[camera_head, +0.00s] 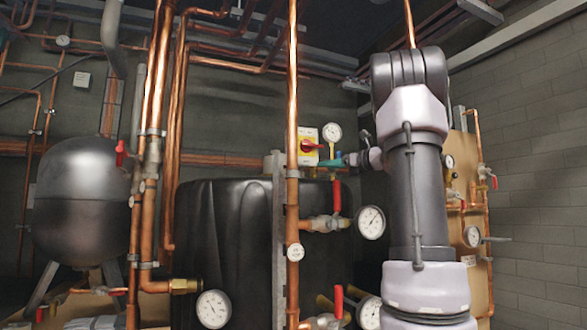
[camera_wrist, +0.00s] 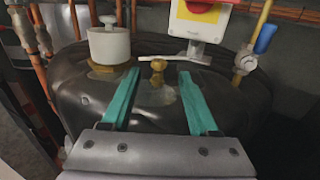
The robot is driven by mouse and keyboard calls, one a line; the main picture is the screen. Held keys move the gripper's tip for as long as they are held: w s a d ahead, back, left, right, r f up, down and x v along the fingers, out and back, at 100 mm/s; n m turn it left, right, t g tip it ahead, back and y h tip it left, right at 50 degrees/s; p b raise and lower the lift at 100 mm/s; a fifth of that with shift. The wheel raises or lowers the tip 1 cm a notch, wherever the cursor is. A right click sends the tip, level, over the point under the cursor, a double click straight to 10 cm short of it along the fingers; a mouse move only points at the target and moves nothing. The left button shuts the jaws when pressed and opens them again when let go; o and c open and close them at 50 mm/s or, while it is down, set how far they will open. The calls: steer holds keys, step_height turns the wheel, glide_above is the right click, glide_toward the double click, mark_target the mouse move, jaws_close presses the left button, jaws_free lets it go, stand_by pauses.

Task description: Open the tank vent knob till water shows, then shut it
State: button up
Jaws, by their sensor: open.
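The black tank (camera_head: 230,225) stands in the middle of the head view, and its rounded top (camera_wrist: 75,90) fills much of the wrist view. A small brass knob (camera_wrist: 157,66) stands upright on that top and looks like the vent knob. In the head view my gripper (camera_head: 334,163) is small above the tank top, and the knob cannot be made out. No water shows.
A grey-white cylinder (camera_wrist: 109,44) stands left of the knob. A blue-handled valve (camera_wrist: 265,38) is at right. A vertical copper pipe (camera_head: 292,100) and gauges (camera_head: 371,222) stand before the tank.

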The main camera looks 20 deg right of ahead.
mark_target(313, 169)
steer(key=x, duration=1)
steer(key=shift+w+a, duration=0.15)
steer(key=shift+w, duration=0.05)
jaws_close()
